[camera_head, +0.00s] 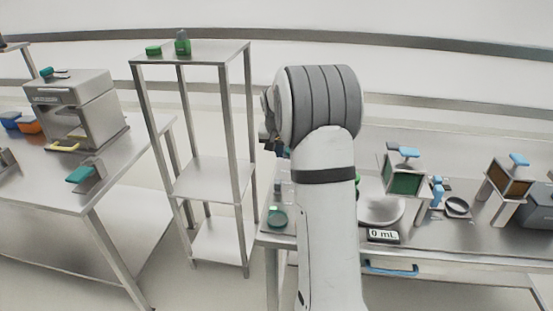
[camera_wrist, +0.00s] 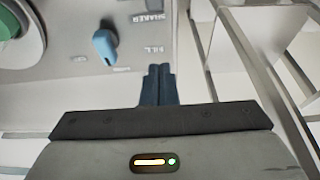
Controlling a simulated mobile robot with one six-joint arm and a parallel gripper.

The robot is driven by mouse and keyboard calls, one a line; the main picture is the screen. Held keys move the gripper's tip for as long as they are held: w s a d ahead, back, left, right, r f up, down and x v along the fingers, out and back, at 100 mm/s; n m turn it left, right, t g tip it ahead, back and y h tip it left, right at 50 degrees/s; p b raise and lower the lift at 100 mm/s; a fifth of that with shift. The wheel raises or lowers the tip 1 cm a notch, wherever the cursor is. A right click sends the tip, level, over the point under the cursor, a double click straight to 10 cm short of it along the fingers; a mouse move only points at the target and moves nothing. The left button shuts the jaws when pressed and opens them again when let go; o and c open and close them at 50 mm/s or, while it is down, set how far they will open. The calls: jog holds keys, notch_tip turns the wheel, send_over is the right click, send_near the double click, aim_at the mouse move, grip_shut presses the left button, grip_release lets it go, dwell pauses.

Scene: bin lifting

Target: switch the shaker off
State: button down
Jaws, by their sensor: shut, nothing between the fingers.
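In the wrist view, a light panel carries a blue knob (camera_wrist: 105,46) with upside-down lettering around it. "SHAKER" and "FILL" are readable to its right; a small mark at its lower left is too small to read surely. The knob's narrow end points down in the picture, slightly right. My gripper (camera_wrist: 158,72) is shut and empty, its dark fingertips together at the panel's edge, to the right of and below the knob. They look apart from the knob. In the head view my arm covers most of this area, and the knob is hidden.
A green round part (camera_wrist: 18,24) sits left of the knob. A metal frame stands on the right in the wrist view. In the head view, a shelf rack (camera_head: 205,180) stands left of my arm, and a bench with a scale display (camera_head: 383,236) lies to its right.

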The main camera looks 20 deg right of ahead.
aim_at(278, 186)
jog(key=p+x, duration=0.1)
jog(key=x, duration=0.7)
jog(key=shift+f, duration=0.3)
jog(key=shift+s+a+r, duration=0.1)
jog(key=shift+s+a, duration=0.3)
jog(key=shift+s, duration=0.15)
jog(key=shift+s+a+r, duration=0.1)
jog(key=shift+s+a, duration=0.25)
jog(key=shift+s, duration=0.25)
jog(key=shift+s+a+f, duration=0.15)
jog(key=shift+s+a, duration=0.2)
jog(key=shift+s, duration=0.15)
